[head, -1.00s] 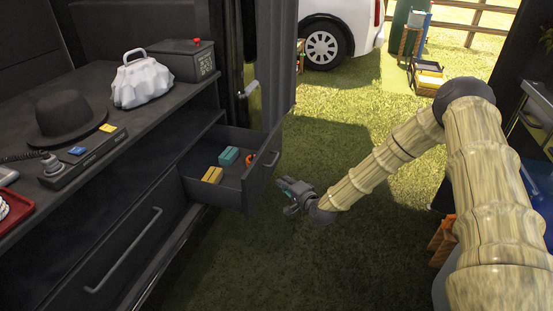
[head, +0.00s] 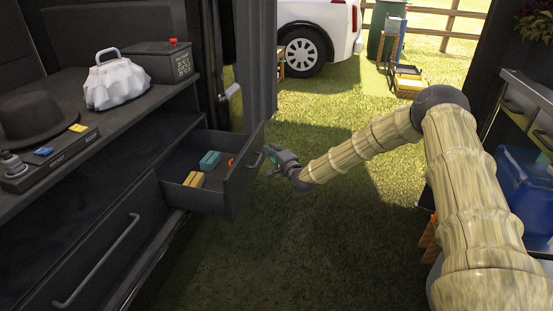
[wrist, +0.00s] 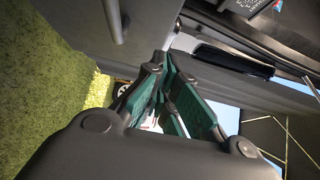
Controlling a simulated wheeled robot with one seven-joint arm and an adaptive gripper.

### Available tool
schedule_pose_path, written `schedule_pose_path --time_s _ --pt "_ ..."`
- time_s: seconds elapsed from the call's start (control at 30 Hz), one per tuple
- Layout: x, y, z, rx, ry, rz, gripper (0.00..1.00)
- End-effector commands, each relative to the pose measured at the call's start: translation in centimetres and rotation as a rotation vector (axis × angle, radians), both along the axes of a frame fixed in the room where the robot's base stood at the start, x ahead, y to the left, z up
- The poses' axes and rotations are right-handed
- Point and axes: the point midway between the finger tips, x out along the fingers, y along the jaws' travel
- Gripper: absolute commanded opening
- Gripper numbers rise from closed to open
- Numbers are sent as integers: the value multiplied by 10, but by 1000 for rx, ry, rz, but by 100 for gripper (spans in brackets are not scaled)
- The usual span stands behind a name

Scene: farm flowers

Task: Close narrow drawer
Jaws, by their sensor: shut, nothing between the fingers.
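The narrow drawer (head: 238,191) is dark grey and stands open, pulled out from the cabinet on the left in the head view. A bar handle (head: 257,160) is on its front. Inside lie a yellow block (head: 194,179), a teal block (head: 210,160) and a small orange-red item (head: 230,162). My gripper (head: 272,166) is just right of the drawer front, close to the handle; I cannot tell if it touches. In the wrist view my gripper (wrist: 170,90) has its dark green fingers together with nothing between them. A grey panel with a handle (wrist: 114,20) shows beside it.
A wider drawer (head: 85,265) below is shut, its long handle sticking out. The worktop above holds a black hat (head: 30,118), a white bag (head: 117,84) and a dark box (head: 160,62). A dark upright panel (head: 255,60) stands behind the drawer. Grass (head: 330,215) is clear.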

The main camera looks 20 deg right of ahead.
Motion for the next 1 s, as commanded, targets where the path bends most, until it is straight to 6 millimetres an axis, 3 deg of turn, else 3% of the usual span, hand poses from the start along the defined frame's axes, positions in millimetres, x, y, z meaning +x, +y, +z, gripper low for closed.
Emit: schedule_pose_path --time_s 0.1,0.33,1.0 --pt "19 5 -2 -1 -2 1 0" --pt "33 29 -2 0 1 1 0" --pt "38 33 0 0 1 -6 0"
